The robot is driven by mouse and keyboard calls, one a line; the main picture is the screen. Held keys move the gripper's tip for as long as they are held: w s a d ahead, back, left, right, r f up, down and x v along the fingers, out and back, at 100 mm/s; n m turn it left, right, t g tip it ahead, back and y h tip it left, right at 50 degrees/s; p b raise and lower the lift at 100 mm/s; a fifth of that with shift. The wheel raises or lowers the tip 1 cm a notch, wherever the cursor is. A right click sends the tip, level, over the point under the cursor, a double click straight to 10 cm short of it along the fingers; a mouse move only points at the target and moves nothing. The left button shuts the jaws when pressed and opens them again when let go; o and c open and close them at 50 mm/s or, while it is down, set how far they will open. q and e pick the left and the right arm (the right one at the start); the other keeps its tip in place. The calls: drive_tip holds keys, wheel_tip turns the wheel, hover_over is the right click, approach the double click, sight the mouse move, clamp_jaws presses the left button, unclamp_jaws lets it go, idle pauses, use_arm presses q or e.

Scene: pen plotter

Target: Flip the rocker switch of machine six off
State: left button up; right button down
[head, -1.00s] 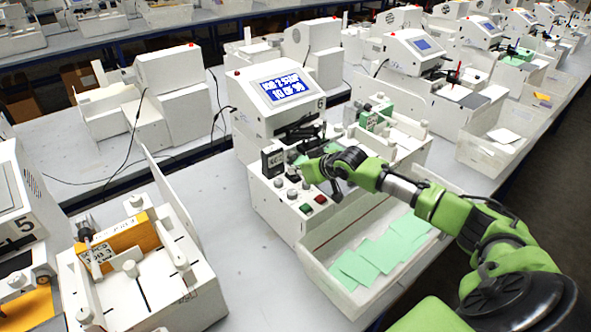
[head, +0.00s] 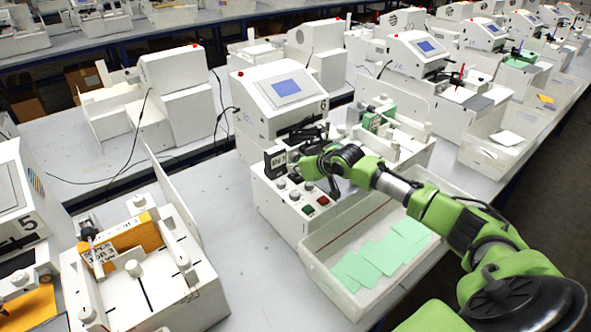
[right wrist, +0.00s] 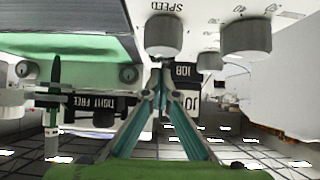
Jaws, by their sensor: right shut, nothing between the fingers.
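Machine six (head: 283,98) stands in the middle of the head view, with a "6" on its side and a plain blue screen (head: 287,87) without text. Its front panel has grey knobs, a green button (head: 308,209) and a red button (head: 323,200). My right gripper (head: 303,172) is at this panel, behind the knobs, beside a black job counter (head: 275,161). In the right wrist view its fingertips (right wrist: 163,70) meet with nothing between them, close to a grey knob (right wrist: 164,34). I cannot make out the rocker switch; the gripper may hide it. My left gripper is not in view.
A clear tray (head: 318,275) with green cards (head: 378,262) sits in front of machine six, under my right arm. Machine five (head: 15,205) and its feeder with an orange block (head: 134,236) stand at the left. Bare table (head: 222,215) lies between.

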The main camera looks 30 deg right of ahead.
drive_tip(key=shift+s, duration=0.1)
drive_tip(key=v, duration=1.1)
drive_tip(key=shift+s+r, duration=0.3)
drive_tip(key=shift+r, duration=0.05)
drive_tip(key=shift+f, duration=0.15)
